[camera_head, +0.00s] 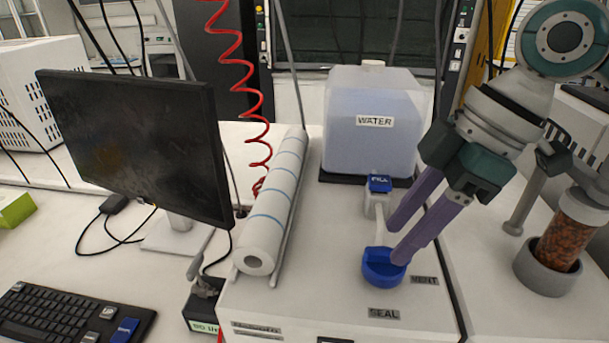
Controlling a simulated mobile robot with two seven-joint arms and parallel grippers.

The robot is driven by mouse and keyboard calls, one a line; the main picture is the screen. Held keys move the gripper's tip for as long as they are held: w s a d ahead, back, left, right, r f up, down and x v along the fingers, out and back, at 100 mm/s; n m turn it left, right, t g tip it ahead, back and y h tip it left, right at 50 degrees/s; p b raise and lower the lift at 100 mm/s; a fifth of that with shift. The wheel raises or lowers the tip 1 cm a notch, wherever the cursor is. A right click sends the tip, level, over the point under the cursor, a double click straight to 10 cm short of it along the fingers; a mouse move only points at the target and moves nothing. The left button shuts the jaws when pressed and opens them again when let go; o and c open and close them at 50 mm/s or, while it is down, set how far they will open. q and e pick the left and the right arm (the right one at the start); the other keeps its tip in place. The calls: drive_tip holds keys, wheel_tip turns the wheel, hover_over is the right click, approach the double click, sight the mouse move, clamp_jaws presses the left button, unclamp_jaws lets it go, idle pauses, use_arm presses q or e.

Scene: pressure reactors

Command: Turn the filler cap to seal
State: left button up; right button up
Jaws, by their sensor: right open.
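The blue filler cap (382,268) sits on the white top of the reactor unit (330,290), near a "SEAL" label (384,313) in front and a "VENT" label (424,281) to its right. A blue "FILL" part (380,184) stands behind it on a white stem. My right gripper (396,243) comes down from the upper right with two purple fingers spread apart. One fingertip is at the cap's right rear edge, the other is behind it; I cannot tell if they touch it. My left gripper is not in view.
A water tank (372,125) stands behind the cap. A paper roll (275,205) lies left of it. A monitor (140,145) and keyboard (70,315) are further left. A holder with a brown-filled cylinder (567,245) stands at the right.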

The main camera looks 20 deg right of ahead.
sight(386, 260)
drive_tip(key=shift+x, duration=1.25)
drive_tip(key=shift+d, duration=0.1)
clamp_jaws()
